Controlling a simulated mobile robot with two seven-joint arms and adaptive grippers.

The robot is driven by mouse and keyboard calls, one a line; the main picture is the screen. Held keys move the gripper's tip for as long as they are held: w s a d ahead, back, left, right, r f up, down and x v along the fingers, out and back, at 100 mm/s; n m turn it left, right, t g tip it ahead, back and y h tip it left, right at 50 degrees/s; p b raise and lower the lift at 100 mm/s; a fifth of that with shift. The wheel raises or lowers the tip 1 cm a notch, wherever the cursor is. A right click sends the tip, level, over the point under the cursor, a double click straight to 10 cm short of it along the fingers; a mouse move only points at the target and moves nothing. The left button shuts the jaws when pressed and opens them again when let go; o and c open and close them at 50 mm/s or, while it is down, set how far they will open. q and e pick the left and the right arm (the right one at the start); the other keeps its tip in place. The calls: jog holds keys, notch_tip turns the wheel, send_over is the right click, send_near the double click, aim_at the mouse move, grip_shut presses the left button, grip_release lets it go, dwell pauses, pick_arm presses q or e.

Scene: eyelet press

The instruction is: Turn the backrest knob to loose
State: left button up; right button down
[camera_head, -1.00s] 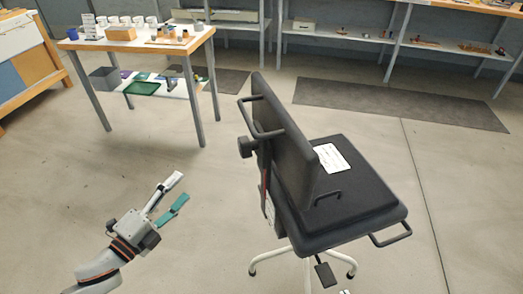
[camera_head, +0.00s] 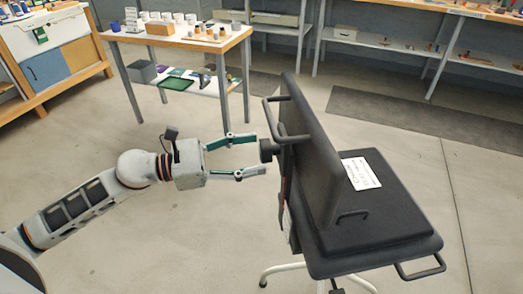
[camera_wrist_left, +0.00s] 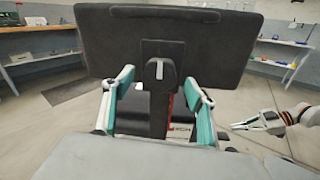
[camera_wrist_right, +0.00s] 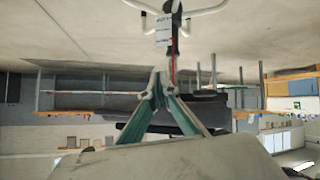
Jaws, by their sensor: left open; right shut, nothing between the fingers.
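The office chair's black backrest (camera_head: 318,150) faces away from my left arm. The dark backrest knob (camera_head: 267,150) sticks out of its rear side. In the left wrist view the knob (camera_wrist_left: 160,74) carries a pale upright bar. My left gripper (camera_head: 259,154) is open, with one teal finger on each side of the knob. Contact cannot be made out. My right gripper is shut and empty in the right wrist view (camera_wrist_right: 157,76); it also shows at the right of the left wrist view (camera_wrist_left: 237,127). The head view does not show it.
The chair's seat (camera_head: 400,210) carries a white printed sheet (camera_head: 361,173). A wooden-topped table (camera_head: 190,42) with cups stands behind. The floor left of the chair is clear.

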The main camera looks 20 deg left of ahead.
pick_arm(q)
jog(key=shift+w+d+r, duration=0.25)
jog(key=shift+w+d, duration=0.1)
jog(key=shift+d, duration=0.15)
jog(key=shift+x, duration=0.8)
pick_arm(e)
jog(key=shift+s+f, duration=0.45)
jog(key=shift+s, duration=0.15)
pick_arm(q)
jog(key=shift+f, duration=0.25)
pick_arm(e)
jog(key=shift+d, duration=0.1)
